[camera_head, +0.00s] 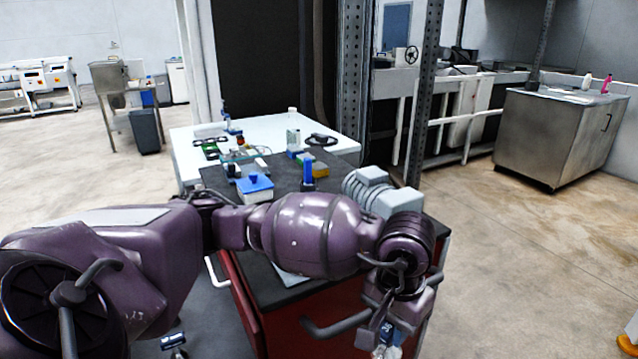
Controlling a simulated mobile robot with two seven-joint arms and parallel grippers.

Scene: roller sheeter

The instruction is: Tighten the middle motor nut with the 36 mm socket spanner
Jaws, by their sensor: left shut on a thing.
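My left arm reaches in from the left across the red-sided workbench (290,295). My left gripper (386,340) hangs at the bottom, in front of the bench, and points down. It is shut on a small blue and silver thing (384,352); whether this is the 36 mm socket spanner I cannot tell. A light grey ribbed housing, which looks like a motor (368,188), sits on the bench's right side, behind my arm and partly hidden by it. I cannot make out the middle motor nut. My right gripper is not in view.
On the dark bench top stand a white box with a blue lid (255,188), a blue upright thing (308,172) and small parts. A white table (185,150) adjoins behind. A perforated post (424,85) rises behind the bench. Floor at right (520,250) is clear.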

